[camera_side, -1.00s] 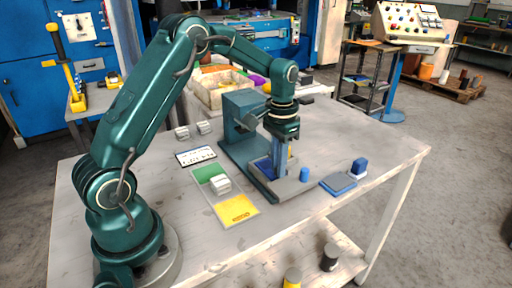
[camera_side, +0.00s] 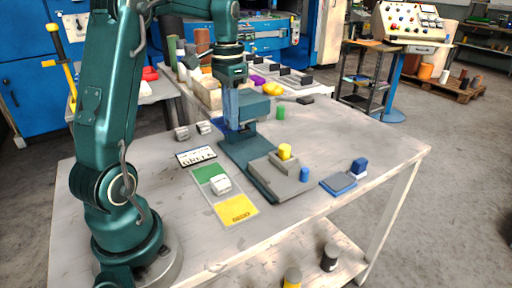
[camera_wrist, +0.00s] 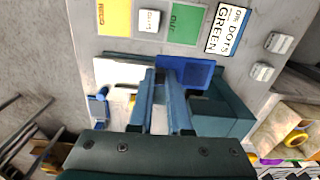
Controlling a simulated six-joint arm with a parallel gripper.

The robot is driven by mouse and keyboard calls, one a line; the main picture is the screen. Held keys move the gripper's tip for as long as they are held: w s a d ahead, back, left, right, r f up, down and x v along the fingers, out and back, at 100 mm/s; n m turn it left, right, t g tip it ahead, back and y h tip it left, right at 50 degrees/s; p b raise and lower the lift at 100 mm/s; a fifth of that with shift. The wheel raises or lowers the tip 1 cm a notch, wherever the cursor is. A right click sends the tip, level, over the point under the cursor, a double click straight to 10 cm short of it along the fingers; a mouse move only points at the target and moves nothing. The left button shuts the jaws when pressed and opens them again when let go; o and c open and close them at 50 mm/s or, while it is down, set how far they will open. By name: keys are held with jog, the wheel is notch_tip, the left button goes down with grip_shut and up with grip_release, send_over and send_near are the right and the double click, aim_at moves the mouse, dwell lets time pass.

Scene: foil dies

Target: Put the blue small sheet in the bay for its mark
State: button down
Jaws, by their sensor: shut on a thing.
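My gripper (camera_side: 232,128) is shut on the blue small sheet and holds it above the table by the green press. The blue sheet (camera_wrist: 197,72) reaches out to the right of the fingertips (camera_wrist: 164,75) in the wrist view; in the side view it is a small blue patch (camera_side: 221,124) beside the fingers. No mark on it is readable. A mat on the table has a green bay (camera_side: 209,173) and a yellow bay (camera_side: 236,210), with a white block (camera_side: 221,187) between them. A white sign (camera_side: 196,155) beside it reads in part "DOTS GREEN" in the wrist view.
A blue pad (camera_side: 338,184) and blue stamp (camera_side: 360,168) lie to the right. Two small pale blocks (camera_side: 182,133) stand behind the sign.

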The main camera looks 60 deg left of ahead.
jog(key=n, duration=0.2)
jog(key=shift+s+f+n, duration=0.2)
jog(key=shift+n, duration=0.1)
jog(key=s+d+f+n, duration=0.2)
jog(key=s+n, duration=0.7)
jog(key=n, duration=0.6)
jog(key=w+d+f, duration=0.4)
jog(key=w+d, duration=0.1)
jog(key=w+d+f, duration=0.2)
jog(key=d, duration=0.1)
jog(key=shift+w+f, duration=0.25)
jog(key=shift+f, duration=0.1)
jog(key=shift+d+f, duration=0.15)
jog(key=shift+f, duration=0.05)
jog(key=shift+w+f, duration=0.1)
jog(key=shift+f, duration=1.75)
jog(key=shift+f, duration=0.1)
jog(key=c, duration=0.9)
grip_release()
jog(key=shift+o, duration=0.2)
